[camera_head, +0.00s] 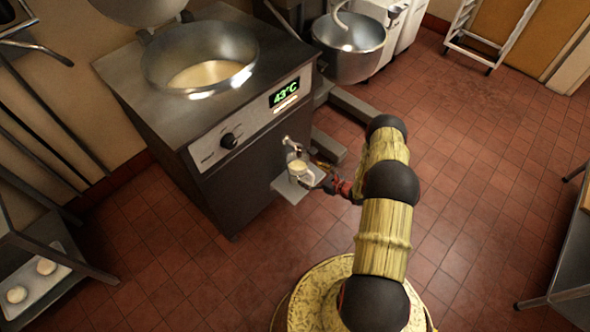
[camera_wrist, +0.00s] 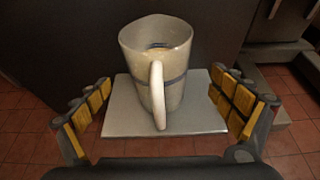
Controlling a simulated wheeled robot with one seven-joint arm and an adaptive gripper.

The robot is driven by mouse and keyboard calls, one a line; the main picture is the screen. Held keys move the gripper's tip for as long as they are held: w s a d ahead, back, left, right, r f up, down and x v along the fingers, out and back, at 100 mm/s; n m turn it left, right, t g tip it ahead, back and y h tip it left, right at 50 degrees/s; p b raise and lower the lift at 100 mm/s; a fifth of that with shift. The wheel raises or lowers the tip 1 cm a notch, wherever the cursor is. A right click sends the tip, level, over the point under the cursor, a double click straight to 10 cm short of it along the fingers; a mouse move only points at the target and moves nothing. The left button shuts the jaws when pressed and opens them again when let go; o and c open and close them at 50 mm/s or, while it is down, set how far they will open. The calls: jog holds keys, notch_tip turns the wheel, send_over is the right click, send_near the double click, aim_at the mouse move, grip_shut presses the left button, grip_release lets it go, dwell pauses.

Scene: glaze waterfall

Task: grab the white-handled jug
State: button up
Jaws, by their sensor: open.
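The white-handled jug (camera_wrist: 178,62) is a pale, translucent cup with a grey band. It stands upright on a small square shelf (camera_wrist: 120,118) on the machine's front, and its white handle (camera_wrist: 157,95) faces my gripper. In the head view the jug (camera_head: 299,170) sits under a tap (camera_head: 291,146), with pale content visible inside. My gripper (camera_wrist: 165,110) is open, with one yellow-padded finger on each side of the jug and gaps between. In the head view my gripper (camera_head: 328,184) is at the shelf's right side, partly blurred and small.
The steel machine (camera_head: 240,178) has an open round vat (camera_head: 200,58), a knob and a display reading 43°C. A mixer bowl (camera_head: 348,50) stands behind it on the right. A tray with pale rounds (camera_head: 50,285) is at lower left. Tiled floor (camera_head: 470,170) is clear at right.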

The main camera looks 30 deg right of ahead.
jog(key=b+x, duration=0.1)
jog(key=x, duration=0.1)
jog(key=b+x, duration=0.1)
jog(key=x, duration=0.1)
jog(key=f+b+x, duration=0.1)
jog(key=x, duration=0.1)
jog(key=shift+a+f, duration=0.1)
jog(key=shift+a, duration=0.15)
jog(key=shift+w+a, duration=0.1)
jog(key=shift+w, duration=0.3)
jog(key=c, duration=1.9)
jog(key=shift+c, duration=1.2)
jog(key=shift+r, duration=0.2)
